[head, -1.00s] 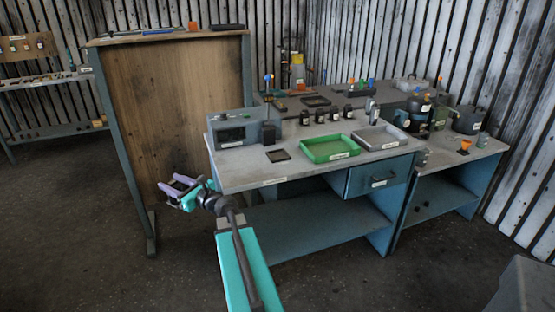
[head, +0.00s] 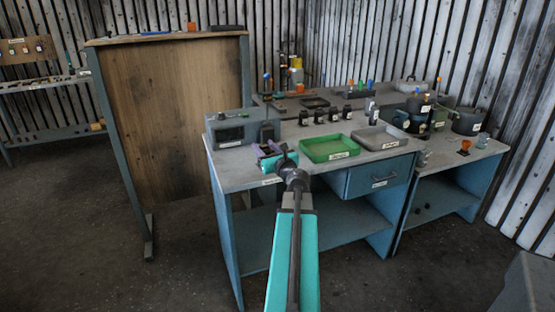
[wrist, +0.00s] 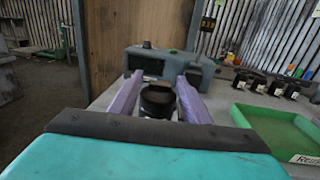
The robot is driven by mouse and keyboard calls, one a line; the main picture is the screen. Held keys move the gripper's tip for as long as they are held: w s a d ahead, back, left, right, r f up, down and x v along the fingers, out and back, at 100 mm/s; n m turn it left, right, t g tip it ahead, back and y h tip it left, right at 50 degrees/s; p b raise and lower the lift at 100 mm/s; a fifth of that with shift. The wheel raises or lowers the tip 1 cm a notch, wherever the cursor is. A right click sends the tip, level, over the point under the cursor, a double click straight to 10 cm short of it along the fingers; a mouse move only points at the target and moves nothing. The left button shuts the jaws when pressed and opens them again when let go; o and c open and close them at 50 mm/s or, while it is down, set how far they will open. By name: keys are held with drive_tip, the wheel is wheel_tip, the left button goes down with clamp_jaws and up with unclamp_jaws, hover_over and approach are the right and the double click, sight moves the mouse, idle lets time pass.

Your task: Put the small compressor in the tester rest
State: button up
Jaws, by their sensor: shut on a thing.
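My gripper (head: 266,150) is over the front left of the workbench, in front of the grey-blue tester (head: 229,131). In the wrist view its two purple fingers (wrist: 161,82) are shut on a dark round thing (wrist: 157,100), seemingly the small compressor. In the head view the held thing is hidden by the gripper. The tester stands straight ahead in the wrist view (wrist: 166,61), beyond the fingertips, with a gap between. A dark part (head: 268,130) is at the tester's right end; I cannot tell whether it is the rest.
A green tray (head: 333,161) is right of my gripper, with a grey tray (head: 382,147) beyond it. Several small black jars (head: 319,117) stand behind the trays. A tall wooden panel (head: 170,115) is to the left. Dark pots (head: 466,121) crowd the right bench.

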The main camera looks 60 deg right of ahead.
drive_tip(key=s+d+r+m+h, duration=0.1)
drive_tip(key=s+d, duration=0.3)
drive_tip(key=s, duration=0.2)
drive_tip(key=shift+g, duration=0.4)
drive_tip(key=shift+w+d, duration=0.1)
drive_tip(key=shift+d, duration=0.1)
drive_tip(key=s+d+x, duration=0.1)
drive_tip(key=x, duration=0.6)
drive_tip(key=s+d+f+x, duration=0.1)
drive_tip(key=x, duration=0.6)
drive_tip(key=shift+w+d+p, duration=0.25)
drive_tip(key=shift+d+p, duration=0.2)
drive_tip(key=shift+d, duration=0.1)
drive_tip(key=shift+w+d+f, duration=0.15)
drive_tip(key=shift+f, duration=0.75)
drive_tip(key=shift+w+d+f, duration=0.1)
drive_tip(key=shift+d+f, duration=0.05)
drive_tip(key=shift+f, duration=0.8)
drive_tip(key=shift+f, duration=0.1)
drive_tip(key=o, duration=1.5)
